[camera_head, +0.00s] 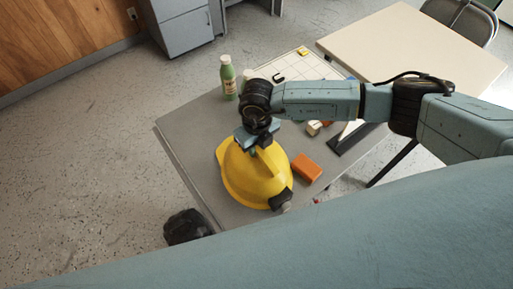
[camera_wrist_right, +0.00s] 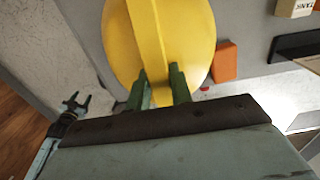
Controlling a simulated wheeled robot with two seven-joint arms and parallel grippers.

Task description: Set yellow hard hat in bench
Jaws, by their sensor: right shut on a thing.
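The yellow hard hat (camera_head: 255,180) is at the front part of the grey bench (camera_head: 185,128), crown side showing. My right gripper (camera_head: 258,143) is shut on its upper edge in the head view. In the right wrist view the hat (camera_wrist_right: 165,40) fills the top, with the two green fingers (camera_wrist_right: 160,88) on its central ridge. I cannot tell whether the hat touches the bench top. My left gripper (camera_wrist_right: 76,103) shows small at the left of the right wrist view, its fingers apart and empty, away from the hat.
An orange block (camera_head: 307,167) lies just right of the hat. A green bottle (camera_head: 228,77) stands at the bench's back left. A white gridded sheet (camera_head: 290,66) lies at the back. A pale table (camera_head: 415,45) adjoins at upper right. The bench's left strip is clear.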

